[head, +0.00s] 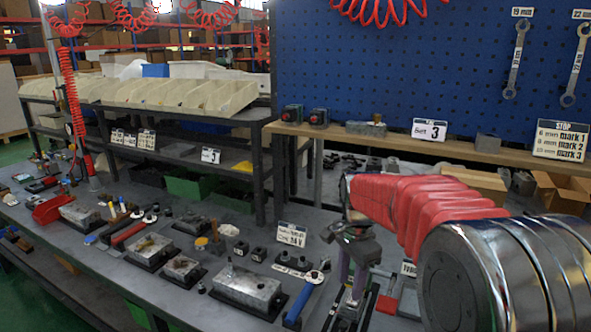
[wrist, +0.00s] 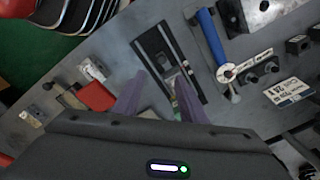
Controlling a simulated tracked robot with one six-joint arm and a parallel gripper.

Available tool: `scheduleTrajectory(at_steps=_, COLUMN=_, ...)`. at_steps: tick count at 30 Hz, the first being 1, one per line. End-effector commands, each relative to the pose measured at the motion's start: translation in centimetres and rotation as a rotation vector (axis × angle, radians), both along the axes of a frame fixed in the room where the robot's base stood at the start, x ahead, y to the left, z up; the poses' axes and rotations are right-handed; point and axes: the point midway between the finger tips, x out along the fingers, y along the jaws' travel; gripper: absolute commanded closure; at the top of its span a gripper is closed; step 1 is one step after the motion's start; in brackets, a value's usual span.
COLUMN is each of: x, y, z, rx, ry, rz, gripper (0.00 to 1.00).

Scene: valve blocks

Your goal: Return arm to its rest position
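My arm (head: 410,205), with a red ribbed sleeve and a silver joint, reaches over the right part of the bench. My gripper (head: 352,284) points down above the bench. In the wrist view my gripper (wrist: 160,90) shows two purple fingers spread apart, with no object visibly held between them. Below and beyond the fingers is a black slotted fixture (wrist: 168,58) on the grey bench. It is partly hidden by the gripper in the head view.
A blue-handled tool (head: 299,305) lies left of my gripper; its handle also shows in the wrist view (wrist: 211,36). Metal valve blocks (head: 247,287) line the bench. A red-handled item (head: 388,304) lies to the right. A wooden shelf (head: 385,137) and blue pegboard (head: 400,75) stand behind.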

Motion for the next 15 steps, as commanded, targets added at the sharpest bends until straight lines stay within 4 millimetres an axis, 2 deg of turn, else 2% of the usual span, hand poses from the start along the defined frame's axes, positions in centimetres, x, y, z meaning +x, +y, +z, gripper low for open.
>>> scheduleTrajectory(at_steps=6, x=-3.5, y=-0.2, z=3.0, rx=-0.009, ry=-0.063, rz=0.151, gripper=0.62)
scheduleTrajectory(at_steps=15, x=-8.1, y=-0.4, z=5.6, rx=-0.037, ry=-0.140, rz=0.351, gripper=0.62)
